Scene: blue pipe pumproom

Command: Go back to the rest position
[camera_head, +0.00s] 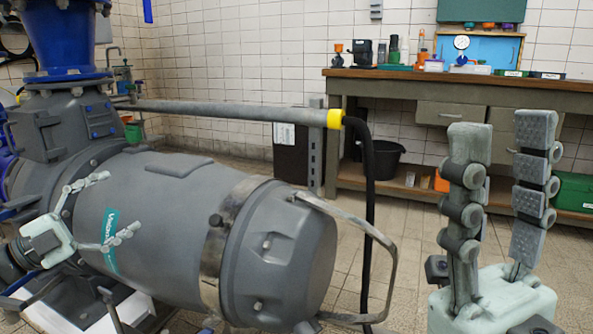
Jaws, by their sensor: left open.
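My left gripper (119,205) is at the left, in front of the large grey pump motor (165,220). Its two fingers are spread apart with nothing between them. I cannot tell whether it touches the motor. My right gripper (503,128) is large and close at the right, fingers pointing up. Its fingers stand apart with only the background between them. Most of both arms is out of view or hidden.
The motor has a bent metal handle (385,262) at its end. A grey pipe (230,110) with a yellow collar and black hose (368,200) runs behind it. A workbench (400,80) with several items stands at the back. Tiled floor shows between motor and bench.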

